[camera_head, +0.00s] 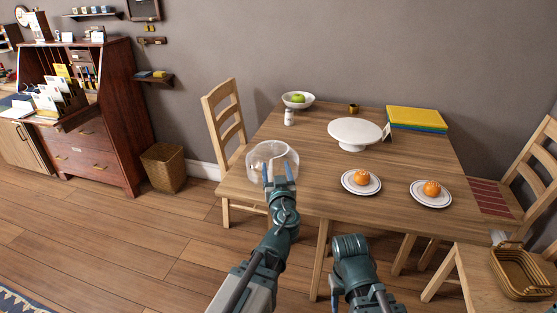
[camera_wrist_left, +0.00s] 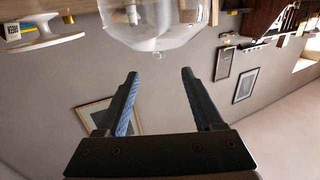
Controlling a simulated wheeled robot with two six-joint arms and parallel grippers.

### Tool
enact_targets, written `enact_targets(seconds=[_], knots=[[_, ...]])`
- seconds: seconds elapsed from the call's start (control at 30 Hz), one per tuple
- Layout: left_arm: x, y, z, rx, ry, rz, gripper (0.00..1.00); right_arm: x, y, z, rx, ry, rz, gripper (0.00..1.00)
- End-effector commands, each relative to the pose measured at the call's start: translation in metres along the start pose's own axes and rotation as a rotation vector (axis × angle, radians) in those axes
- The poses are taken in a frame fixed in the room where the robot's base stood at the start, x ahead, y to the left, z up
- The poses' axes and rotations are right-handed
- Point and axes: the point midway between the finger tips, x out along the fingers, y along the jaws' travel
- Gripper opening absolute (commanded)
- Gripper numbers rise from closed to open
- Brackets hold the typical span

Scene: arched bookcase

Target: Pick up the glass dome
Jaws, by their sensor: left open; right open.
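The clear glass dome (camera_head: 272,152) stands at the near left corner of the wooden table in the head view. My left gripper (camera_head: 278,172) is open and empty, its blue fingers overlapping the dome's near side in that view. In the left wrist view, which is upside down, the glass dome (camera_wrist_left: 165,25) is at the top with its small knob pointing down the picture. The open left gripper (camera_wrist_left: 160,73) is below it there, with a gap between. My right arm shows at the table's front, but its gripper fingers are not visible.
On the table (camera_head: 310,190) are a white cake stand (camera_head: 355,130), plates with orange items (camera_head: 361,183) (camera_head: 431,190), a shaker (camera_head: 289,118), a fruit bowl (camera_head: 298,103) and books (camera_head: 417,118). Chairs (camera_head: 222,120) flank the table. A wicker basket (camera_head: 525,275) sits at right.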

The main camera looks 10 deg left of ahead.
Motion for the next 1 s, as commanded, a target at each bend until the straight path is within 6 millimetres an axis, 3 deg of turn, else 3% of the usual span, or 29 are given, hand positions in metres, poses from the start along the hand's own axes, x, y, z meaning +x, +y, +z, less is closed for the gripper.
enact_targets(seconds=[0.27, 0.6, 0.87, 1.0], knots=[[0.021, 0.001, -0.001, 0.001, -0.001, -0.002, 0.68, -0.001, 0.000, 0.000, 0.000, 0.000, 0.000, 0.50], [0.082, 0.001, -0.001, 0.001, -0.001, -0.003, 0.68, -0.001, 0.000, 0.000, 0.000, 0.000, 0.000, 0.50], [0.088, 0.000, -0.001, 0.001, -0.002, -0.002, 0.68, -0.002, 0.000, 0.000, 0.000, 0.000, 0.000, 0.50], [0.101, 0.001, -0.004, 0.001, -0.002, -0.003, 0.68, -0.005, 0.000, 0.000, 0.000, 0.000, 0.000, 0.50]])
